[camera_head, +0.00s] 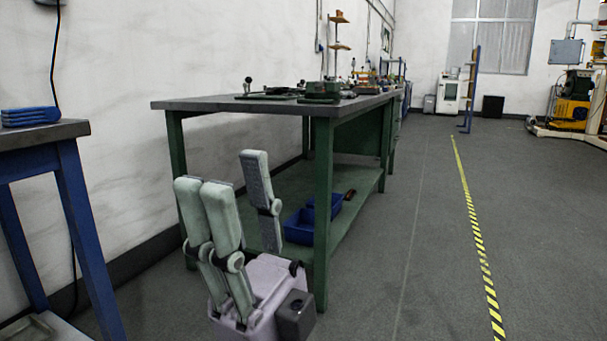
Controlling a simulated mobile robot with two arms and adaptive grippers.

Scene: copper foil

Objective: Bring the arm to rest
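My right gripper (231,172) is at the lower left of the head view. Its pale green, dark-padded fingers point upward from a pale lilac palm. Two fingers stand side by side on the left and one stands apart on the right. The gripper is open, and nothing shows between the fingers. It appears in front of the green workbench. My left gripper is not in view.
A green workbench (185,104) with tools on its dark top stands behind my gripper. A blue bin (299,229) sits on its lower shelf. A blue-legged table (75,200) is at the left edge. Open grey floor (420,270) with a yellow-black line (475,235) lies right.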

